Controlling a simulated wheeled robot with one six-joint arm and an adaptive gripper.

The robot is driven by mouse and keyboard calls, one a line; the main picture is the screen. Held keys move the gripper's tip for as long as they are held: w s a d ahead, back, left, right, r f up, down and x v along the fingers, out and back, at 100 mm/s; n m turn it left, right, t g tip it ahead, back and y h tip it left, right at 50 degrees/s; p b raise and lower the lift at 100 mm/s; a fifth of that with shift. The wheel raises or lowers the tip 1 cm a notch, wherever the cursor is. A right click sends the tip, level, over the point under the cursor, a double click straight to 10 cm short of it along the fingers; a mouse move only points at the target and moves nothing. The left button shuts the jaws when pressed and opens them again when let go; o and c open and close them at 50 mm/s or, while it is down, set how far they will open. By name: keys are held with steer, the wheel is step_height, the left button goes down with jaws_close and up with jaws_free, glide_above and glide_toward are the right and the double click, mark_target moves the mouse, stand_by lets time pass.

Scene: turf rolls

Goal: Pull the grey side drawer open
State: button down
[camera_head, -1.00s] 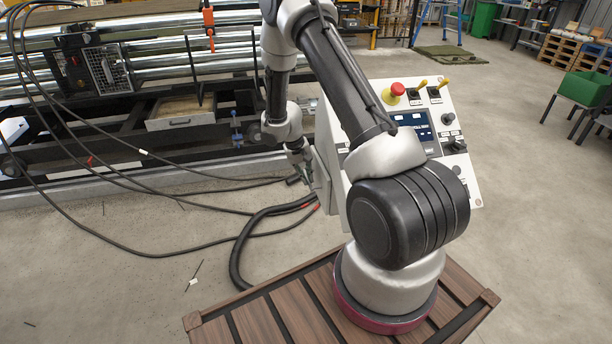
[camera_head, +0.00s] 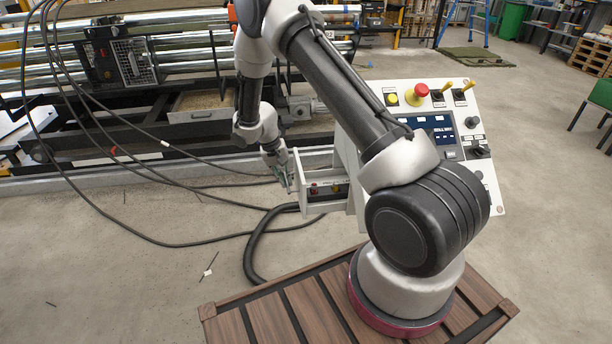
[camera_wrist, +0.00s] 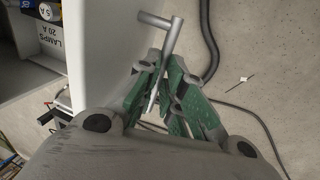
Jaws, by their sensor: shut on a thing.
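The grey side drawer (camera_head: 325,207) stands out to the left from the side of the control console (camera_head: 483,155), its top open and small red and yellow things showing inside. In the wrist view its pale front panel (camera_wrist: 98,60) runs along the left, with a grey bar handle (camera_wrist: 175,36) standing off it. My gripper (camera_head: 287,181) is at the drawer's outer face. In the wrist view my gripper's green fingers (camera_wrist: 163,70) are closed around the handle bar, one on each side. The handle is too small to make out in the head view.
Inside the drawer are boxes, one marked "LAMPS 20 A" (camera_wrist: 42,37). A thick black hose (camera_head: 250,245) and thin cables lie on the floor below the drawer. A roller machine (camera_head: 150,130) stands behind.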

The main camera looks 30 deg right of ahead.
steer(key=w+a, duration=0.3)
steer(key=a, duration=0.9)
steer(key=shift+w+a, duration=0.3)
steer(key=shift+a, duration=0.05)
steer(key=c, duration=1.5)
jaws_free()
steer(key=v, duration=1.2)
